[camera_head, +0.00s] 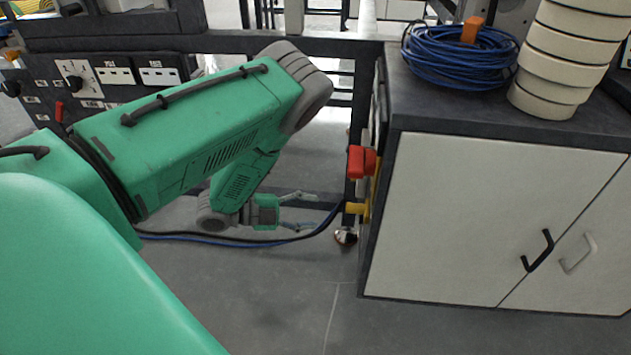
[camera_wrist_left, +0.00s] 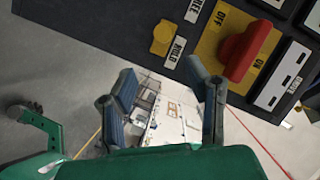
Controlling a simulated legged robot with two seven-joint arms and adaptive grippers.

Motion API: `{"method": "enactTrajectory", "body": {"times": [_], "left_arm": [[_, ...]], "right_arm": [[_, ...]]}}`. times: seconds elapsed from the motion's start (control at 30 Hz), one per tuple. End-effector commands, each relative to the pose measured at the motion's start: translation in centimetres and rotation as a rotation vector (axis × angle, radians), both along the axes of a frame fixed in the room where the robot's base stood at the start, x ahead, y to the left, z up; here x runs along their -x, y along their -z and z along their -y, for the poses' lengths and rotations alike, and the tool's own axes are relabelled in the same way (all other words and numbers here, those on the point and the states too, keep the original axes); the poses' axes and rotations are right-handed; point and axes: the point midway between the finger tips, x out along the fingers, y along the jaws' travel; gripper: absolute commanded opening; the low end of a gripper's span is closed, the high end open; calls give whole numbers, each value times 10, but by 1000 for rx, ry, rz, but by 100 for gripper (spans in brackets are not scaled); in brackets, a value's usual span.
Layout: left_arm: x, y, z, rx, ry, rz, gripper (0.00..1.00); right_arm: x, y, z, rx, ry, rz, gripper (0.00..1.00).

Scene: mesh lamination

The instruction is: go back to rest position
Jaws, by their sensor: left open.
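My left gripper (camera_head: 312,211) is open and empty. Its arm comes in from the left, and its two fingers point right, toward the side of the cabinet. In the left wrist view the gripper (camera_wrist_left: 160,75) shows its blue-grey finger pads spread apart with nothing between them. A red rotary switch (camera_head: 362,161) sticks out from the cabinet's side, above and right of the fingers. The red switch (camera_wrist_left: 247,50) also shows in the left wrist view on a yellow plate marked OFF and ON, close to the right finger; contact cannot be told. My right gripper is not in view.
A grey cabinet (camera_head: 480,200) stands at right, with coiled blue cable (camera_head: 458,58) and stacked cream rolls (camera_head: 565,60) on top. A yellow knob (camera_head: 356,208) sits below the red switch. A control panel (camera_head: 105,78) is at left.

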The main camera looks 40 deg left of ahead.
Motion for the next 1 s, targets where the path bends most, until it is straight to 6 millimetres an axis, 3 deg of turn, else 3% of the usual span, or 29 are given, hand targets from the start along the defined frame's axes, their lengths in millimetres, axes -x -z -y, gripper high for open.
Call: {"method": "enactTrajectory", "body": {"times": [0.37, 0.53, 0.67, 0.8, 0.9, 1.0], "left_arm": [[-1, -1, 3, 3, -43, -48, 43], [10, 3, 16, 55, -308, -359, 43], [57, 6, 31, 137, -639, -738, 43], [136, -6, 52, 207, -992, -1114, 43], [184, -19, 63, 225, -1180, -1291, 43], [214, -29, 70, 227, -1296, -1389, 43]], "right_arm": [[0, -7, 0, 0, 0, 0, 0], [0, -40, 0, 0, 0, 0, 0], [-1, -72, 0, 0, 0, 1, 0], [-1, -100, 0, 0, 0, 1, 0], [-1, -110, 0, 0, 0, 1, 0], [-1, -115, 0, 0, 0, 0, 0]]}}
